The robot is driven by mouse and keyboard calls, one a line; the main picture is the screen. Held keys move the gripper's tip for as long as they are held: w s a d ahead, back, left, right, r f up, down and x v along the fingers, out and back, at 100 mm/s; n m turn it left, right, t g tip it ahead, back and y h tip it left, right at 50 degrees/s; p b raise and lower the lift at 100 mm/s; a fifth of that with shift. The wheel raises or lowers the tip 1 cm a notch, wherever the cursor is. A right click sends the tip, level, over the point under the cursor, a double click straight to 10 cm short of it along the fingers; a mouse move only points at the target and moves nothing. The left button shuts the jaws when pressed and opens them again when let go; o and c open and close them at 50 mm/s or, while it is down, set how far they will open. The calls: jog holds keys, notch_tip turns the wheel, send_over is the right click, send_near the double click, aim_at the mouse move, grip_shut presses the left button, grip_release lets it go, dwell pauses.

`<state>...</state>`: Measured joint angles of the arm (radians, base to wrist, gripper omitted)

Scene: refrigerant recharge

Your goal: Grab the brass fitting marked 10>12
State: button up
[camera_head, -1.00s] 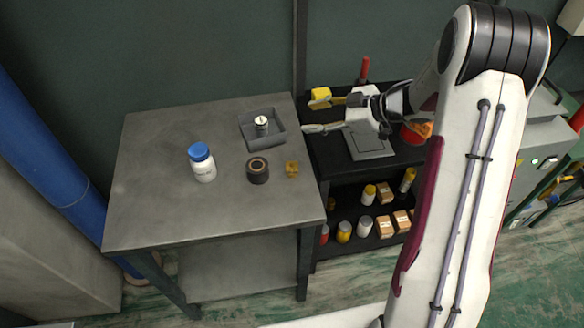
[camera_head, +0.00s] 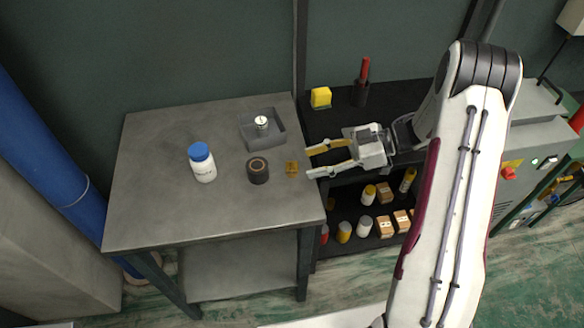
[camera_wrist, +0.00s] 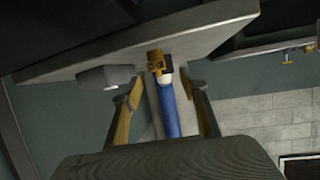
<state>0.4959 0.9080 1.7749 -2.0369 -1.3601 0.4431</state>
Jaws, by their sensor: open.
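The brass fitting (camera_head: 291,168) sits on the grey table (camera_head: 150,215) near its right edge, just right of the black tape roll. In the wrist view the brass fitting (camera_wrist: 156,62) shows ahead, between my finger lines. Its marking is too small to read. My gripper (camera_head: 308,162) is open and empty, to the right of the fitting, with its fingertips pointing left at it and a small gap between. In the wrist view my gripper (camera_wrist: 165,95) has its two fingers well apart on either side.
A black tape roll (camera_head: 258,171) stands close left of the fitting. A white bottle with a blue cap (camera_head: 203,165) is farther left. A grey tray (camera_head: 275,140) holding a small white-topped item is behind. A black shelf (camera_head: 320,127) with a yellow block (camera_head: 321,97) adjoins on the right.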

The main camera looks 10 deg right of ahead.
aim_at(296, 166)
jog(key=shift+x, duration=1.3)
jog(key=shift+w+x, duration=0.2)
jog(key=shift+x, duration=2.4)
jog(key=shift+f, duration=0.1)
grip_shut()
